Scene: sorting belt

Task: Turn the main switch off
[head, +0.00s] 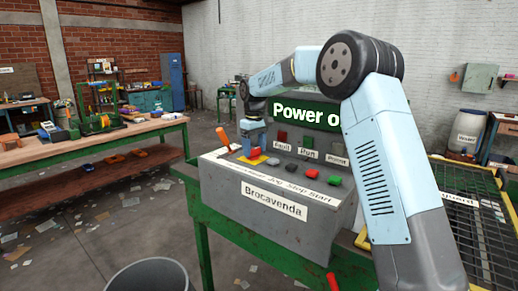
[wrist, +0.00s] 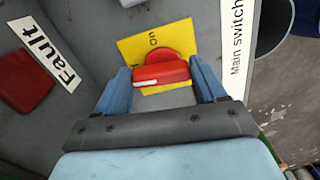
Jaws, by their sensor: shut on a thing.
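The main switch is a red rotary knob (wrist: 160,72) on a yellow plate (wrist: 134,48) in the wrist view. The word "on" shows on the plate above the knob. A white line marks the left part of the knob's bar, which lies nearly level in that view. My gripper (wrist: 162,80) is shut on the knob, one blue finger at each end of the bar. A "Main switch" label (wrist: 238,45) is beside it.
A green sign (head: 290,113) reads "Power o", the rest hidden by my arm. A bin (head: 148,275) stands in front; a mesh guard (head: 475,215) is at right.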

